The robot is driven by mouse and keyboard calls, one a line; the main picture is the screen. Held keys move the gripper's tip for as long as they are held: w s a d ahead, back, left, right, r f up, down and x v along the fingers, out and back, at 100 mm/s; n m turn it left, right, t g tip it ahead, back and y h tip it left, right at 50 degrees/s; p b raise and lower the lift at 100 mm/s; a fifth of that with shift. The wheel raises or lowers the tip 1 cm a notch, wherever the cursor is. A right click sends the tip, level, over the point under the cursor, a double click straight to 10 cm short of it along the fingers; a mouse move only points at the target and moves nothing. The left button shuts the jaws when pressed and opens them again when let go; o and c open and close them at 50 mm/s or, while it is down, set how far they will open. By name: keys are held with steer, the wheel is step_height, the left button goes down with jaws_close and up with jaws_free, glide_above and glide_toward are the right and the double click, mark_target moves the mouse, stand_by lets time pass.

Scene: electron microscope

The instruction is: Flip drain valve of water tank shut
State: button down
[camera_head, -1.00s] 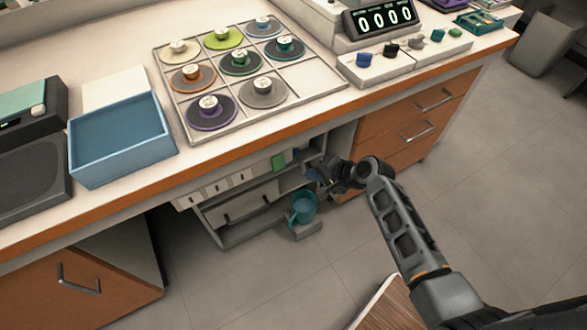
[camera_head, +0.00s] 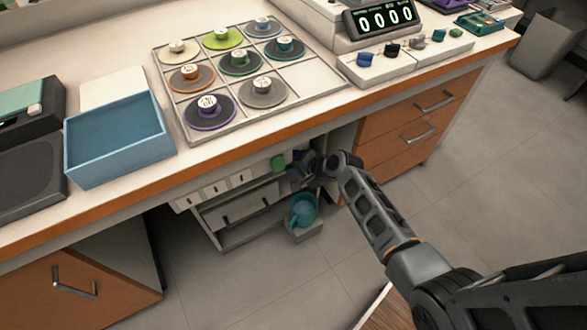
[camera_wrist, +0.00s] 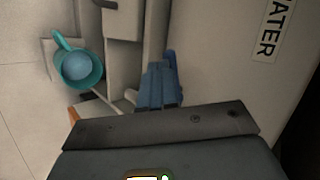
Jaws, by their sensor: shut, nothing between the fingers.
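The water tank (camera_wrist: 225,60) shows in the wrist view as a pale wall with a "WATER" label (camera_wrist: 269,28) at the upper right. A blue part (camera_wrist: 160,82), which looks like the drain valve's handle, stands at the tank's left side. My gripper (camera_head: 302,172) is shut and empty under the counter in the head view. In the wrist view its dark front edge (camera_wrist: 165,128) lies just below the blue part in the picture. I cannot tell whether they touch. In the head view my gripper and the counter hide the valve.
A teal cup with a handle (camera_head: 303,209) stands on a small ledge below my gripper; it also shows in the wrist view (camera_wrist: 78,66). Orange drawers (camera_head: 410,130) are to the right. The floor in front is open.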

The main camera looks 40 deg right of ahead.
steer(key=shift+w+a, duration=0.4)
steer(key=shift+w, duration=0.3)
steer(key=shift+s, duration=0.1)
